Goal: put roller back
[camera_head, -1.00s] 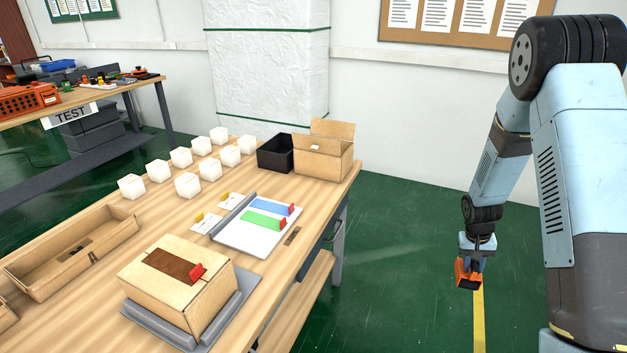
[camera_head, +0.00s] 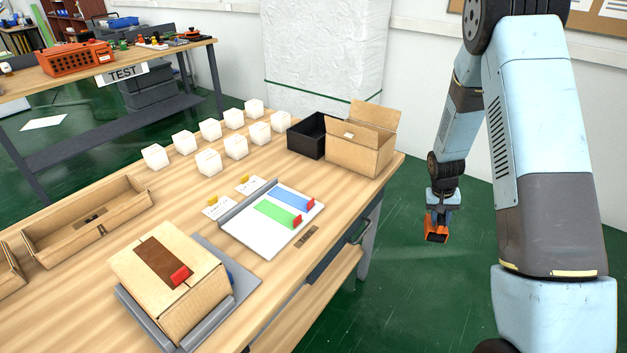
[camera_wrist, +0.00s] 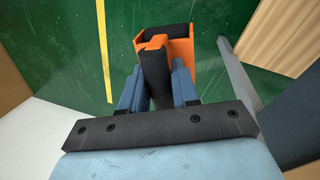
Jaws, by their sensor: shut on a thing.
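My gripper (camera_head: 441,212) hangs low at the right, over the green floor, beyond the workbench's right edge. It is shut on the orange-and-black roller (camera_head: 436,234). In the wrist view, the blue fingers of my gripper (camera_wrist: 157,88) clasp the roller's black handle, and the orange body (camera_wrist: 180,48) shows past the fingertips. The roller is off the table and touches nothing else that I can see.
The wooden workbench (camera_head: 330,262) holds a closed carton (camera_head: 205,292) in a grey fixture, a white board (camera_head: 250,238) with blue and green strips, several white cubes, a black bin (camera_head: 306,136) and an open box (camera_head: 358,150). Open floor lies right of the bench.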

